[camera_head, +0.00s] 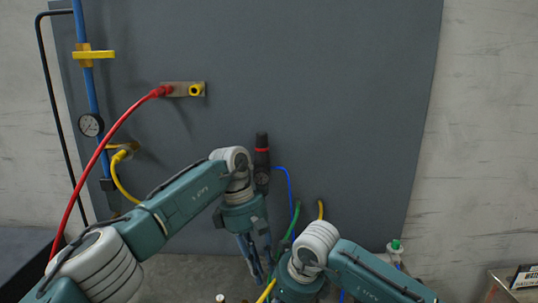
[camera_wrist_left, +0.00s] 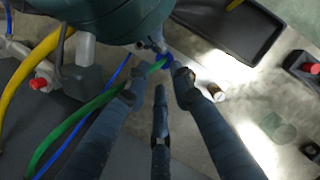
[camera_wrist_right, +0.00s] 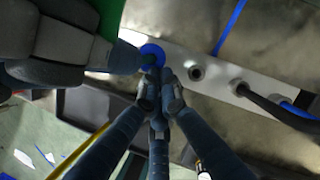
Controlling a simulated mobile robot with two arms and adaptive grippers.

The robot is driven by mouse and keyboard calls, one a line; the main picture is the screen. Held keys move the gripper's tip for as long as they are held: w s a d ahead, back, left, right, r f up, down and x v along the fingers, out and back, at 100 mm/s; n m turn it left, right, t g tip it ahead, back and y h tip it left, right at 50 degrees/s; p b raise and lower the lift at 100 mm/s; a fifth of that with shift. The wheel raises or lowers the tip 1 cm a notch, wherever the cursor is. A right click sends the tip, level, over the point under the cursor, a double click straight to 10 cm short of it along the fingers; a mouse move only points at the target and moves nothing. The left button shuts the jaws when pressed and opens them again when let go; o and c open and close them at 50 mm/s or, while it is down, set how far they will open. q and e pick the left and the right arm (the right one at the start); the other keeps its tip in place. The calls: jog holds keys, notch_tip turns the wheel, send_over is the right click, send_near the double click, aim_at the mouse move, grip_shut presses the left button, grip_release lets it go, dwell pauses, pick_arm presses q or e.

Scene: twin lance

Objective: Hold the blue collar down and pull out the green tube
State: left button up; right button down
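The green tube (camera_wrist_left: 85,108) rises in a curve beside the panel and also shows in the head view (camera_head: 292,222). Its end meets the blue collar (camera_wrist_left: 165,60), a round ring that shows in the right wrist view (camera_wrist_right: 152,53) on a pale metal strip. My left gripper (camera_wrist_left: 158,88) is open, its fingertips apart and close to the tube near the collar; I see no clear grip. In the head view it (camera_head: 256,268) points downward. My right gripper (camera_wrist_right: 162,82) has its fingertips together beside the collar's edge; whether they touch it I cannot tell. The right fingertips are hidden in the head view.
A grey panel (camera_head: 340,90) stands behind. It carries a red hose (camera_head: 110,130), a yellow hose, a gauge (camera_head: 91,125) and a black upright part (camera_head: 262,160). A blue tube (camera_head: 289,185) curves close by. The metal strip (camera_wrist_right: 215,78) holds a bare hole and a black fitting.

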aim_at(269, 287)
pick_arm(q)
jog(key=shift+x, duration=3.3)
